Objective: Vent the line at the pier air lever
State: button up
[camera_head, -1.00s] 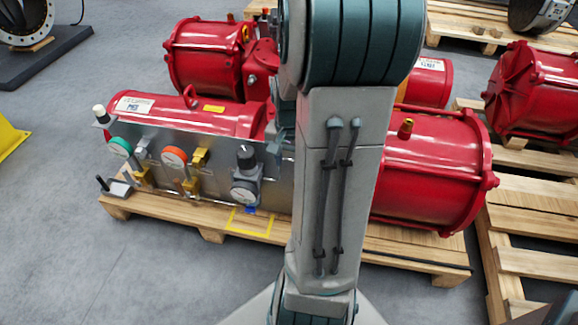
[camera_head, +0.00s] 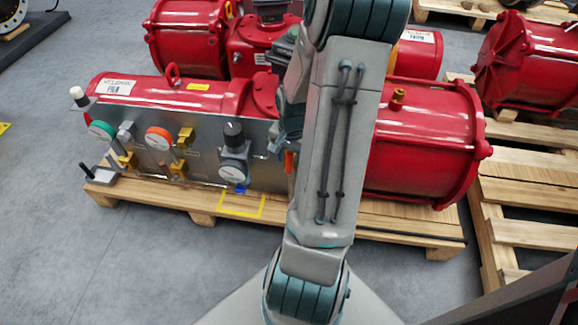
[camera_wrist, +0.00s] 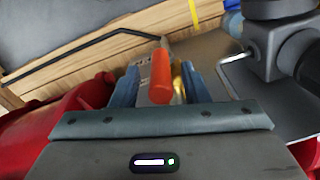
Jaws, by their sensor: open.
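An orange lever handle (camera_head: 289,162) shows at the right end of the metal panel (camera_head: 205,145), beside my arm in the head view. In the wrist view the orange handle (camera_wrist: 160,76) stands between the two blue fingers of my open gripper (camera_wrist: 160,88); I see a gap on both sides, with a brass-coloured part just right of it. Behind the panel lies a red actuator (camera_head: 180,92) with a white label (camera_head: 114,87) that seems to read PIER. My arm hides most of the gripper in the head view.
More red actuators stand behind and right.

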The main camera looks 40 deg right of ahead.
jog(key=shift+f, duration=1)
grip_shut()
jog(key=shift+a, duration=0.2)
jog(key=shift+d, duration=0.1)
jog(key=shift+r, duration=0.1)
